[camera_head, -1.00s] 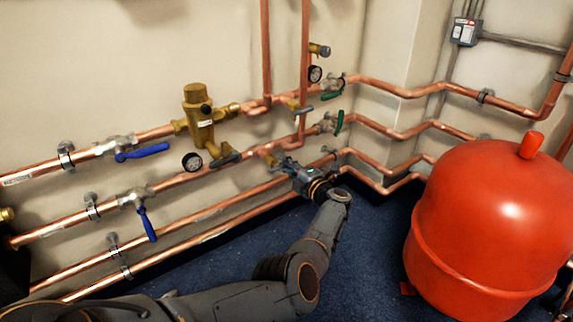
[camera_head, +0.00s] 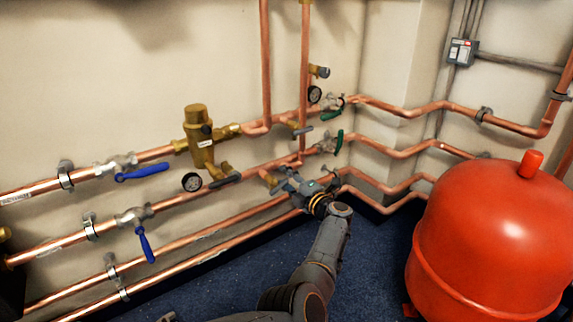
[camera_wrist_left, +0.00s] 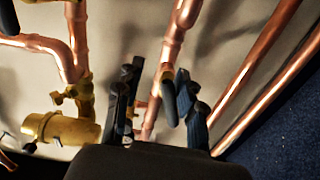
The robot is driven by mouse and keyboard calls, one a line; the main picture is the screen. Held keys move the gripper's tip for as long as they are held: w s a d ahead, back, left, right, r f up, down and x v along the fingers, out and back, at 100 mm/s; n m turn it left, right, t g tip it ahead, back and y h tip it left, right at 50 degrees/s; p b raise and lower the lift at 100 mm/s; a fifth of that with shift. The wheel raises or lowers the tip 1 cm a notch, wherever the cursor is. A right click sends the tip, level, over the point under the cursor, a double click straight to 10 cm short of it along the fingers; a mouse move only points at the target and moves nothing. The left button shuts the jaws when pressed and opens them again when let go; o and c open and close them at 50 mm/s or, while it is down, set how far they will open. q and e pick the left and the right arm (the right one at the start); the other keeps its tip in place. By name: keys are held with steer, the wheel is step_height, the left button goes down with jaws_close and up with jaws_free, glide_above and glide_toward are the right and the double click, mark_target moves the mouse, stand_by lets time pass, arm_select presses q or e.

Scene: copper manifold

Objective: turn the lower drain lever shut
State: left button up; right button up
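The lower drain's brass outlet (camera_head: 268,179) sticks out below the middle copper pipe in the head view. My left gripper (camera_head: 304,176) is just right of it, in front of the pipes, and hides the lever there. In the left wrist view the gripper (camera_wrist_left: 158,90) is open, its two dark fingers apart. A dark grey lever-like piece (camera_wrist_left: 168,97) shows between them, nearer the right finger; contact cannot be told. A brass fitting (camera_wrist_left: 62,127) lies left of the fingers. My right gripper is not in view.
Blue-handled valves (camera_head: 142,172) are at left, and green-handled valves (camera_head: 332,113) are just above and right of the gripper. A brass regulator (camera_head: 199,137) stands at the upper left. A red tank (camera_head: 492,240) fills the lower right. Blue floor (camera_head: 375,255) is free between.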

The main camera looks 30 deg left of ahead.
mark_target(286, 179)
arm_select(q)
step_height(286, 179, up, 8)
steer(key=shift+f, duration=0.1)
